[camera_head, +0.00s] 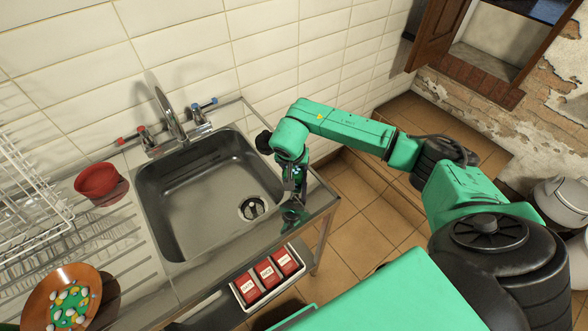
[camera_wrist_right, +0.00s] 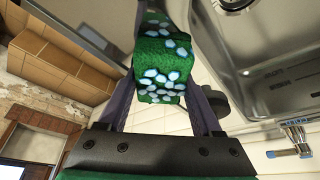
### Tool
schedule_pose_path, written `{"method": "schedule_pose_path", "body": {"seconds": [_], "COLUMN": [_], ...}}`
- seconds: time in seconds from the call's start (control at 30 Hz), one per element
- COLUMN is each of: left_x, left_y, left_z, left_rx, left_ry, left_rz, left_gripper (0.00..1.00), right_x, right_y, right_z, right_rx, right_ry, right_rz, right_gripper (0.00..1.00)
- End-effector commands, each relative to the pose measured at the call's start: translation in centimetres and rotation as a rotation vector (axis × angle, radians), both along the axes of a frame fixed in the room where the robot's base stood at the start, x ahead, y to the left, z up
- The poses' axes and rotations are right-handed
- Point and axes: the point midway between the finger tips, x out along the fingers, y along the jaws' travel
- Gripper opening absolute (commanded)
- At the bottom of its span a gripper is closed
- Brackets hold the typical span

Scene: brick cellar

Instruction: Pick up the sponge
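The sponge (camera_wrist_right: 160,82) is dark green with pale blue-white spots. In the right wrist view it sits between the two fingers of my right gripper (camera_wrist_right: 162,70), with a finger against each side. In the head view my right gripper (camera_head: 296,188) points down over the metal rim at the sink's right front corner. The sponge is mostly hidden there by the fingers, and a green reflection shows on the metal below. I cannot tell whether the sponge still touches the surface. My left gripper is not in view.
The empty sink (camera_head: 205,190) has a tap (camera_head: 170,113) at its back. A red bowl (camera_head: 98,180), a white wire rack (camera_head: 30,190) and a brown plate (camera_head: 36,306) with green and white pieces lie left. A tray of red boxes (camera_head: 268,273) is below the front edge.

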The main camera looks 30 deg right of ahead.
Motion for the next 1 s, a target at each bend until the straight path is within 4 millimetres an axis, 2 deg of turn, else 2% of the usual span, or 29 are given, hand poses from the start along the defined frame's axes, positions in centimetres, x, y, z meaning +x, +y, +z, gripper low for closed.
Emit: {"method": "schedule_pose_path", "body": {"seconds": [0.03, 0.07, 0.3, 0.47, 0.57, 0.67, 0.8, 0.9, 1.0], "left_x": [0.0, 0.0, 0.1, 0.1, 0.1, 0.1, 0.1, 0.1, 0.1], "left_y": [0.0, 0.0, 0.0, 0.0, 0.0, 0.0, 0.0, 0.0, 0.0], "left_z": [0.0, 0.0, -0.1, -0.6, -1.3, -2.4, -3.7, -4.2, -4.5], "left_rx": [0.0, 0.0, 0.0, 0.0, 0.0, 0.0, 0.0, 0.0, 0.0], "left_ry": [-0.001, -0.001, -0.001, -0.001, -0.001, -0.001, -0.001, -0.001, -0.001], "left_rz": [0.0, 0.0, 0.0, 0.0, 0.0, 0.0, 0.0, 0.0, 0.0], "left_gripper": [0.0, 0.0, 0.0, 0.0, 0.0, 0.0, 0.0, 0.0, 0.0], "right_x": [0.0, 0.0, 0.0, 0.1, 0.2, 0.3, 0.2, 0.2, 0.1], "right_y": [0.0, 0.0, 0.0, 0.0, 0.0, 0.0, 0.0, 0.0, 0.0], "right_z": [0.0, 0.0, 0.2, 1.6, 3.7, 7.0, 12.6, 15.9, 18.3], "right_rx": [0.0, 0.0, 0.0, 0.0, 0.0, 0.0, 0.001, 0.001, 0.0], "right_ry": [0.0, 0.0, -0.002, -0.005, -0.007, -0.011, -0.012, -0.008, -0.005], "right_rz": [0.0, 0.0, -0.001, -0.001, 0.0, 0.0, 0.0, -0.001, 0.0], "right_gripper": [0.15, 0.06, 0.06, 0.06, 0.06, 0.06, 0.06, 0.06, 0.06]}}
